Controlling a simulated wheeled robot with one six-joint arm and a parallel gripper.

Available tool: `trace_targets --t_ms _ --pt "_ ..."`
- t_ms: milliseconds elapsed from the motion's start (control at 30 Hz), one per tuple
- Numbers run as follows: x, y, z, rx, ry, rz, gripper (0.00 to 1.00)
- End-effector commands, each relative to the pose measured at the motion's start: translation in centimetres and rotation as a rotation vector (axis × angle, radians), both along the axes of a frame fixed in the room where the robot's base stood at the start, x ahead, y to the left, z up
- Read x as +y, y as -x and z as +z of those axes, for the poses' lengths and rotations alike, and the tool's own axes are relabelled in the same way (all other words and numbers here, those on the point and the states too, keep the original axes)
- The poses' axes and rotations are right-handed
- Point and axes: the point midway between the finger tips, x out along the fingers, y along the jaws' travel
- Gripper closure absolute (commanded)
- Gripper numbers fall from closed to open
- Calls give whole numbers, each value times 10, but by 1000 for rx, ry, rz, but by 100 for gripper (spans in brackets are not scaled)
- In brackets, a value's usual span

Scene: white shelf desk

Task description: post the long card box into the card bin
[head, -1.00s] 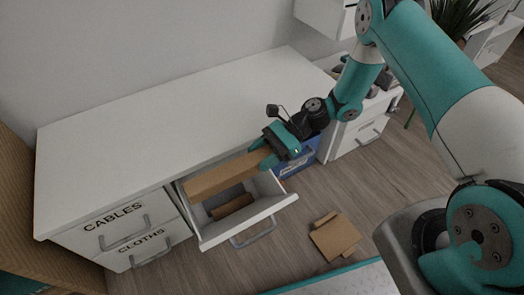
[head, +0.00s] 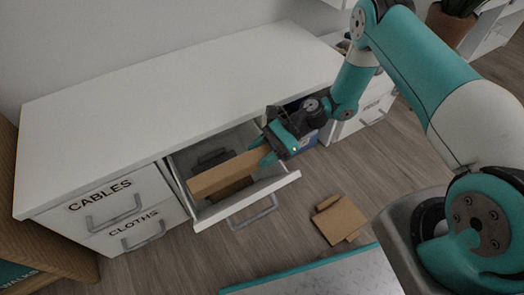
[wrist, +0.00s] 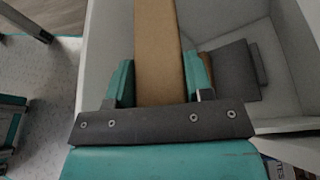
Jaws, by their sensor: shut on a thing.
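The long card box (head: 225,175) is a brown bar that sticks out to the left from my gripper (head: 268,150). My gripper is shut on its right end and holds it tilted over the open drawer. In the wrist view the box (wrist: 158,50) runs up between the two teal fingers (wrist: 160,85). A blue container (head: 308,138), which may be the card bin, stands right of the drawer, mostly hidden behind my gripper. I cannot read a label on it.
The open drawer (head: 285,184) holds a dark object (head: 213,158) and a brown piece partly under the box. Flat card pieces (head: 340,220) lie on the floor. The white desk top (head: 150,100) is clear. Drawers marked CABLES and CLOTHS are shut.

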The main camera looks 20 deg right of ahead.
Motion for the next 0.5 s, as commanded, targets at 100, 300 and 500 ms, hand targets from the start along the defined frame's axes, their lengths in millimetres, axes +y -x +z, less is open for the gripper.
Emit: trace_targets --t_ms 100,300,500 --pt "0 0 -1 0 0 0 76" --pt "0 0 -1 0 0 0 48" --pt "0 0 -1 0 0 0 23"
